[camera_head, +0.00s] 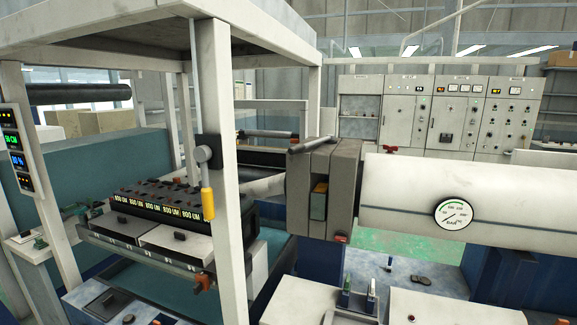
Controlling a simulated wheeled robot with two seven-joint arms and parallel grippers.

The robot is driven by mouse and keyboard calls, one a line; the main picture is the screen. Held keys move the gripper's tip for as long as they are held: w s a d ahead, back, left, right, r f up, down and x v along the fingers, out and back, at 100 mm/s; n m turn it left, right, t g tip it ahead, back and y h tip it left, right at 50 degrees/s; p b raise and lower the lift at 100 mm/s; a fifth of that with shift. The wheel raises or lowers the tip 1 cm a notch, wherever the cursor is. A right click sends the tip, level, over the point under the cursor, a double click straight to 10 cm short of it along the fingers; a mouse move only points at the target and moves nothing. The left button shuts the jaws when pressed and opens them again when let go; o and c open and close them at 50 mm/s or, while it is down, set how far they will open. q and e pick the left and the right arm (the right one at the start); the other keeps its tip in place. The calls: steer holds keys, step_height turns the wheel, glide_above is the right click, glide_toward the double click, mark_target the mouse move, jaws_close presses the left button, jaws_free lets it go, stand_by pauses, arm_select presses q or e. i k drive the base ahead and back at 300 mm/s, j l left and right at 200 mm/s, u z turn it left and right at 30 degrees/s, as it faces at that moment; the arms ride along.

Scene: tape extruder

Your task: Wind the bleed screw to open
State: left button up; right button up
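Neither of my grippers is in view. I cannot tell for certain which part is the bleed screw. A small red knob (341,238) sits under the grey clamp block (348,185) at the left end of the white barrel (405,190). Another small red part (390,149) shows on top of the barrel near the block. An orange-red handle (203,282) hangs below the die unit (155,204) at the left. A round pressure gauge (453,214) is on the barrel's front.
A white frame post (222,150) stands before the die unit and carries a yellow-handled lever (207,203). A display panel (16,150) is at the far left. Grey control cabinets (460,110) stand at the back. A white worktop (435,308) with small tools lies below the barrel.

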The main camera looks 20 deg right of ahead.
mark_target(391, 149)
steer(key=l+z, duration=0.15)
steer(key=z, duration=0.25)
steer(key=l+z, duration=0.15)
steer(key=z, duration=0.3)
steer(key=l+z, duration=0.2)
steer(key=z, duration=0.2)
